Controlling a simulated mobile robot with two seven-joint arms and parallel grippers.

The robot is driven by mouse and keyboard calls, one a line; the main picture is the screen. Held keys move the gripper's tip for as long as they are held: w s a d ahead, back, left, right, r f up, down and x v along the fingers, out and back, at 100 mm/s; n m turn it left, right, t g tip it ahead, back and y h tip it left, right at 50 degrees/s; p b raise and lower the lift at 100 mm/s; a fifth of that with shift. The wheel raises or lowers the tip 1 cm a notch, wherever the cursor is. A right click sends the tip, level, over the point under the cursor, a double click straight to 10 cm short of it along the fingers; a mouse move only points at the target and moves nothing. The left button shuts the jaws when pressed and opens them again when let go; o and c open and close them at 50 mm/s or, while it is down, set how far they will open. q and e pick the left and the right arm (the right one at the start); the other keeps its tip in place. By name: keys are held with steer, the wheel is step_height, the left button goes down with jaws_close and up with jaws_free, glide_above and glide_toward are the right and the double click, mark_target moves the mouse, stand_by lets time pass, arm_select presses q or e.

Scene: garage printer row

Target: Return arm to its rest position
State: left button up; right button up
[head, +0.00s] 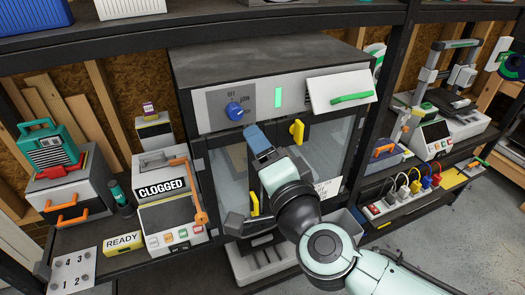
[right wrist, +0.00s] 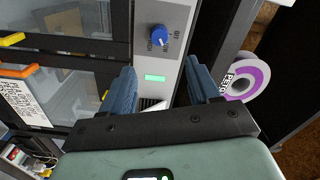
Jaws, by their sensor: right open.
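My right arm comes in from the lower right of the head view. Its gripper (head: 258,143) is raised in front of the enclosure's glass doors, with blue finger pads. In the right wrist view the same gripper (right wrist: 164,80) has its two blue fingers spread wide, with nothing between them. Beyond the fingers lies the grey control panel (head: 222,109) with a blue dial (head: 235,111) and a lit green lamp (head: 278,97). I cannot tell how far the fingertips are from it. My left gripper is not in view.
The enclosure (head: 270,62) has yellow handles (head: 297,131) and a flap with a green handle (head: 350,98). A machine marked CLOGGED (head: 168,182) stands left. A power strip (head: 398,197) lies on the right shelf. A purple-and-white spool (right wrist: 243,78) is beside the fingers in the wrist view.

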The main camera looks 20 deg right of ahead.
steer(key=shift+s, duration=0.2)
stand_by(0.3)
